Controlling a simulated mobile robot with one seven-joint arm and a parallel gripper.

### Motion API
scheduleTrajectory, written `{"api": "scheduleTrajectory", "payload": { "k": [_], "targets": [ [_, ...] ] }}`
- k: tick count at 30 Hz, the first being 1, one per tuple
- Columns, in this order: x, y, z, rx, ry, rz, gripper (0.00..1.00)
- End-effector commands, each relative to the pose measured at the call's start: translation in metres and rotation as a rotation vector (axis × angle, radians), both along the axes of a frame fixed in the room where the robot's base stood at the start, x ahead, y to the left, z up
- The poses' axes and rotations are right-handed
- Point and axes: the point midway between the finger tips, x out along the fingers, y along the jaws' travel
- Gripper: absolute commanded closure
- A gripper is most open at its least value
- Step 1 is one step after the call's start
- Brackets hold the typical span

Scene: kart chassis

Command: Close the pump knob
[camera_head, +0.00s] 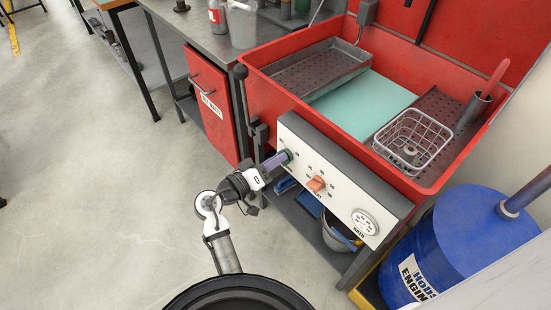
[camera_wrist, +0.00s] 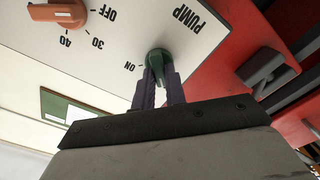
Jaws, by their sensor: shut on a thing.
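The pump knob (camera_wrist: 159,58) is green and sits on the white control panel under the word PUMP, with ON printed beside it. In the head view the green knob (camera_head: 288,155) is at the left end of the panel. My gripper (camera_wrist: 158,74) has its purple fingers shut on the knob, one on each side. In the head view my gripper (camera_head: 276,162) reaches the panel from the lower left. The fingers hide part of the knob, and I cannot tell its exact turn angle.
An orange knob (camera_head: 316,184) sits right of the pump knob, also seen in the wrist view (camera_wrist: 58,12). A round gauge-like dial (camera_head: 364,222) is at the panel's right end. The red sink (camera_head: 270,92) is above the panel. A blue barrel (camera_head: 462,240) stands at right. Floor at left is clear.

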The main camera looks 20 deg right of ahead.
Motion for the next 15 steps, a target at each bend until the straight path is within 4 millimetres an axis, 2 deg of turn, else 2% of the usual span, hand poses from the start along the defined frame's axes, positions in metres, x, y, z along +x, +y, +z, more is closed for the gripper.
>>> {"api": "scheduleTrajectory", "payload": {
  "k": [6, 7, 11, 15],
  "targets": [
    [0.0, 0.0003, -0.0002, -0.001, 0.002, 0.001, 1.0],
    [0.0, 0.0003, -0.0002, -0.001, 0.002, 0.001, 0.85],
    [0.0, 0.0003, -0.0002, -0.001, 0.001, 0.001, 0.68],
    [0.0, 0.0002, -0.0002, 0.0, 0.001, 0.0, 0.65]
  ]
}}
